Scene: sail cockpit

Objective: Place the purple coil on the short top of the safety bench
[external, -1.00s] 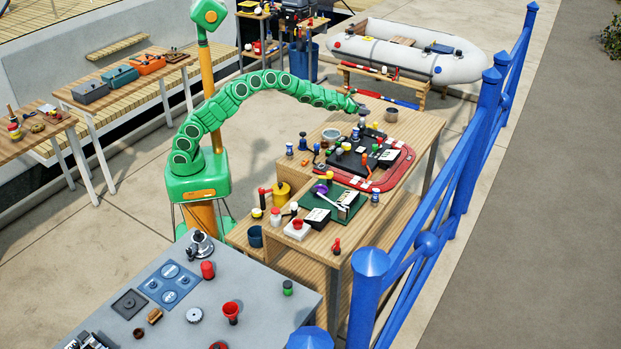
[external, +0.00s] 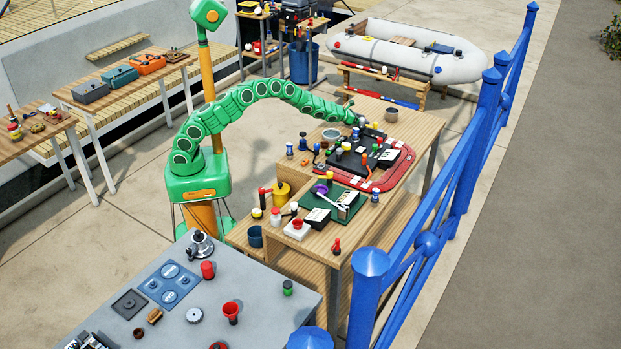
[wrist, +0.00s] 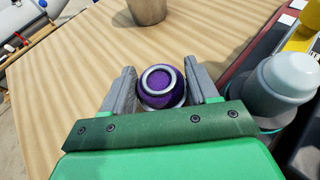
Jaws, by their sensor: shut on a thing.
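My gripper (wrist: 160,90) is shut on the purple coil (wrist: 160,80), a round purple piece with a pale ring on top, one grey finger on each side. In the external view my gripper (external: 357,122) is low over the far part of the wooden bench (external: 418,122), and the held coil is too small to make out there. In the wrist view the bare wood top (wrist: 75,75) lies around and beyond the coil. I cannot tell whether the coil touches the wood.
A grey-brown cup (wrist: 147,10) stands ahead of my gripper. A pale bottle-like piece (wrist: 283,82) stands close on the right, by the red tray (external: 400,176). A grey bowl (external: 331,135) stands nearby. Bare wood lies to the left.

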